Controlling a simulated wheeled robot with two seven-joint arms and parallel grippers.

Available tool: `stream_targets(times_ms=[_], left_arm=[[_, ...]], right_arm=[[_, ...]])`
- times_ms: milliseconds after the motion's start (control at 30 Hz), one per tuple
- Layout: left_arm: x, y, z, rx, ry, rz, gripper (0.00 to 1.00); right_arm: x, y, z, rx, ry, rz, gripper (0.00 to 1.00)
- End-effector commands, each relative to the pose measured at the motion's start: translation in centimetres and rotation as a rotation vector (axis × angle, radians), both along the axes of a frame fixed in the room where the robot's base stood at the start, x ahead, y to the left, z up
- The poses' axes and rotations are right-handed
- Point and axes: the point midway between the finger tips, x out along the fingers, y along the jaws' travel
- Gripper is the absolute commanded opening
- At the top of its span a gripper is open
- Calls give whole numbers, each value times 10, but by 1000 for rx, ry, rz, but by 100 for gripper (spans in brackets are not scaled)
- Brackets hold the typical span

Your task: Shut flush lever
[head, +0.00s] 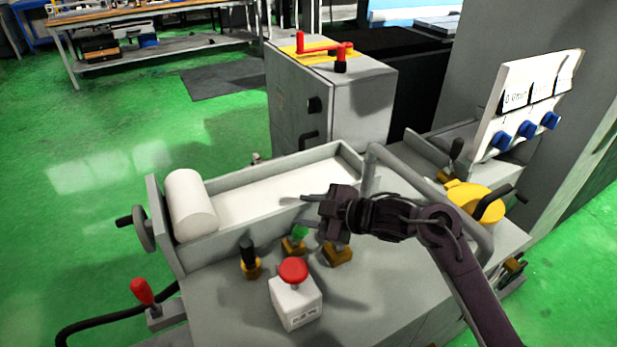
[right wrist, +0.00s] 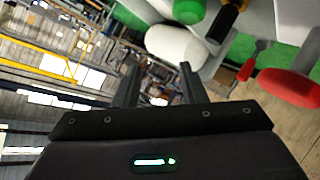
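My right gripper (head: 298,209) reaches over the grinder's front panel, pointing left. In the right wrist view its two fingers (right wrist: 160,78) are apart with nothing between them. Below and beside it stand small levers on brass-coloured bases: one with a black knob (head: 248,252), one with a green knob (head: 299,233), and a third base (head: 337,255) whose top is hidden by the gripper. I see no label telling which is the flush lever. The green knob (right wrist: 188,10) and black knob (right wrist: 229,18) show in the right wrist view. My left gripper is not in view.
A red mushroom button (head: 293,271) on a white box stands in front of the levers. A white cylinder (head: 190,205) lies at the left of the trough. A bent grey rail (head: 425,180) stands beside my right arm. A red-handled lever (head: 143,291) is at the left.

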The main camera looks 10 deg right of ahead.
Motion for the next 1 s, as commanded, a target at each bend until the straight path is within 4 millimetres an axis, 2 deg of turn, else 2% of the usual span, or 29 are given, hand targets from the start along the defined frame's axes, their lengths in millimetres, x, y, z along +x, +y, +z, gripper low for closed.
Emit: stream_targets(times_ms=[33,200,400,567,833,1000], left_arm=[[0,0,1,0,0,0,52],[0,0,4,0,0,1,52],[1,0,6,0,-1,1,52],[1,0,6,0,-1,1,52],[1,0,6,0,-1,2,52],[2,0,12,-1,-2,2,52]], right_arm=[[0,0,16,-2,-8,0,38],[0,0,55,-2,-6,2,38],[0,0,84,-1,-1,2,38],[0,0,93,-2,2,0,38],[-1,1,93,-1,3,1,38],[-3,2,94,-45,-14,26,15]])
